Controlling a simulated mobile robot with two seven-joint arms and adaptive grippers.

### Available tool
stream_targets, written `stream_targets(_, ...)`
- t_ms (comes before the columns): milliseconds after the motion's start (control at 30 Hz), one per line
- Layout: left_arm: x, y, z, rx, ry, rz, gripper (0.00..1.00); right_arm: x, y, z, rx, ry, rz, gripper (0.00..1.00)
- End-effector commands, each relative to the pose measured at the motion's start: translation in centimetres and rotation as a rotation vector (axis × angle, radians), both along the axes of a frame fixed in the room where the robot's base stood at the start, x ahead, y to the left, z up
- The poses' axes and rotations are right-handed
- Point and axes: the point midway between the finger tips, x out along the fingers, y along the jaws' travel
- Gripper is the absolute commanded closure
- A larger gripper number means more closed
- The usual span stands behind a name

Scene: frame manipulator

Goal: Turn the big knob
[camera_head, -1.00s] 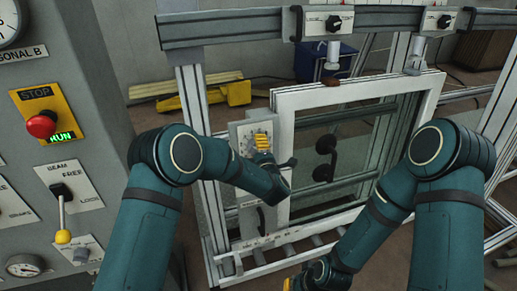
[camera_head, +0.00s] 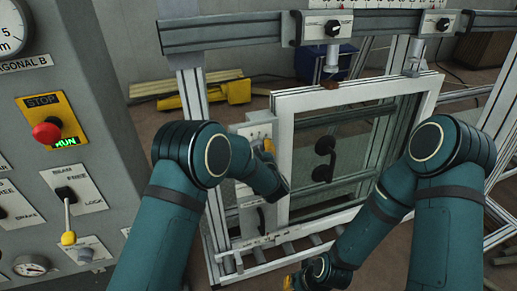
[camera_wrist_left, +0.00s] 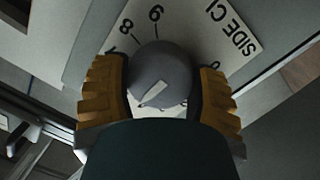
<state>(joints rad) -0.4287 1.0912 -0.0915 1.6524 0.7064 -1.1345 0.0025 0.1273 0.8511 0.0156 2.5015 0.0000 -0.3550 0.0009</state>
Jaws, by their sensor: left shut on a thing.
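The big knob (camera_wrist_left: 162,68) is grey and round with a white pointer mark, seen in the left wrist view. It sits on a white dial plate (camera_wrist_left: 226,22) with numbers and a partly hidden label starting "SIDE". My left gripper (camera_wrist_left: 158,92) is shut on the knob, one yellow finger on each side. In the head view my left gripper (camera_head: 267,148) is at the grey-white box (camera_head: 250,131) on the left of the white frame (camera_head: 284,150), and hides the knob. My right gripper (camera_head: 291,282) is low at the bottom edge, mostly hidden by its arm.
A control panel (camera_head: 110,130) with a red stop button (camera_head: 46,132) and a yellow-tipped lever (camera_head: 68,238) stands close on the left. An aluminium rail (camera_head: 240,34) with two small black knobs runs above the frame. Two black cups (camera_head: 324,158) are near the pane.

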Motion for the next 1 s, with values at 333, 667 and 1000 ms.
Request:
stream_targets(333, -0.22, 0.09, -0.47, 0.171, 0.067, -0.019, 0.75, -0.20, 0.03, 1.07, 0.001, 0.005, 0.001, 1.00)
stream_targets(667, -0.22, 0.10, -0.55, 0.218, 0.082, -0.024, 0.75, -0.26, 0.04, 1.26, 0.001, 0.007, 0.002, 1.00)
stream_targets(1000, -0.23, 0.13, -0.60, 0.218, 0.082, -0.024, 0.30, -0.26, 0.03, 1.25, 0.001, 0.007, 0.002, 1.00)
